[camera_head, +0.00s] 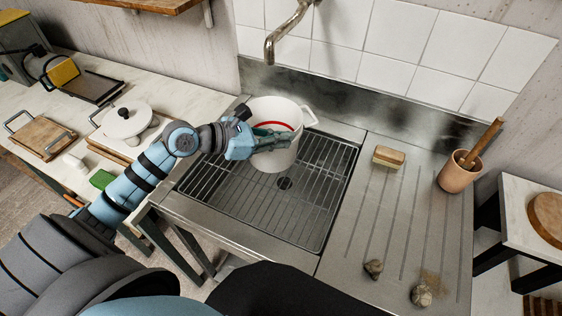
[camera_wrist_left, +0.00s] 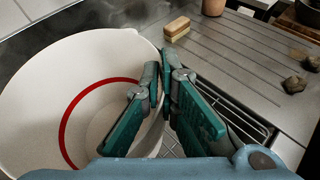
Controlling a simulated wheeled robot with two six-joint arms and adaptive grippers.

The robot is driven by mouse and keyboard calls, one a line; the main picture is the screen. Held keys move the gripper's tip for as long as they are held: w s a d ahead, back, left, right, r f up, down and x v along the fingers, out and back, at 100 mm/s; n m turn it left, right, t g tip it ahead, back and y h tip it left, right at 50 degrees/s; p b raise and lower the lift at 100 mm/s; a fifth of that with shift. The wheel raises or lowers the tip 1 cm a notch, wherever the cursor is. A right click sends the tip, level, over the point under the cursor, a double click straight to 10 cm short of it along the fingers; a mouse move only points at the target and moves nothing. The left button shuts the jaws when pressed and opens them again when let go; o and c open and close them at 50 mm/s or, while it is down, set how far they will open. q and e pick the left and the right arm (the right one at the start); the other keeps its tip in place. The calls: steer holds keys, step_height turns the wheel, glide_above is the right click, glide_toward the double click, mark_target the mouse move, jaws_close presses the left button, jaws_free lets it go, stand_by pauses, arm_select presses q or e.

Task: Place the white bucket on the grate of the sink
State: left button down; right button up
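The white bucket (camera_head: 283,151) is upright over the back left part of the sink's metal grate (camera_head: 300,217). I cannot tell whether its base touches the grate. It has handles at the rim and a red ring inside. My left gripper (camera_head: 272,142) reaches it from the left. In the left wrist view, the left gripper (camera_wrist_left: 160,82) has one finger inside the bucket (camera_wrist_left: 45,85) and one outside, closed on its wall. Part of the grate (camera_wrist_left: 240,118) shows beyond the fingers. My right gripper is out of view.
A sponge brush (camera_head: 389,156), a clay pot (camera_head: 459,172) with a wooden handle and two small stones (camera_head: 421,295) are on the drainboard. A tap (camera_head: 284,36) hangs behind the bucket. A white lidded pot (camera_head: 126,124) is on the left counter. The front grate is clear.

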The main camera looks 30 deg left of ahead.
arm_select(q)
step_height(320, 180, down, 6)
steer(key=shift+r+b, duration=0.1)
steer(key=shift+b, duration=0.75)
steer(key=c, duration=1.8)
jaws_free()
steer(key=p+v, duration=0.8)
steer(key=v, duration=0.4)
steer(key=shift+p, duration=0.3)
